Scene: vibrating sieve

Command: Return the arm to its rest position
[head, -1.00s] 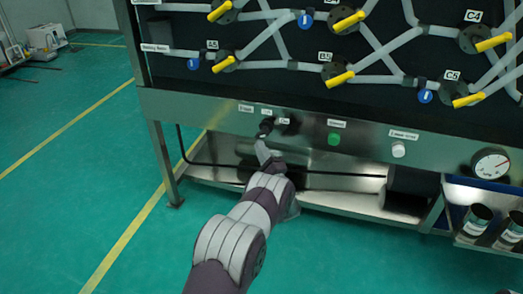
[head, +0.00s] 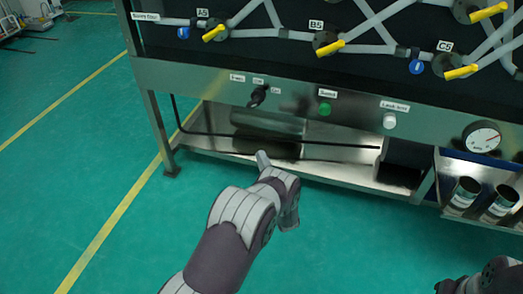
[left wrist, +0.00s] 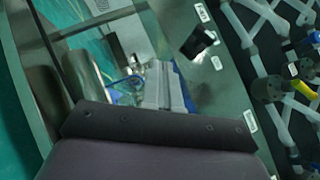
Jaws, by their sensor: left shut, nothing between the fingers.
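My left arm reaches up from the bottom of the head view. My left gripper (head: 262,158) is shut and empty, in front of the steel bench and below its front panel, apart from the black switch knob (head: 258,97). In the left wrist view the gripper (left wrist: 165,85) shows past the dark wrist edge, with the black knob (left wrist: 198,42) off to its upper right. Part of my right arm (head: 498,275) shows at the lower right corner of the head view; I cannot make out its gripper.
The steel front panel (head: 300,110) carries a green button (head: 325,109), a white knob (head: 389,121) and a pressure gauge (head: 482,138). Above are pipes with yellow valve handles (head: 328,47).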

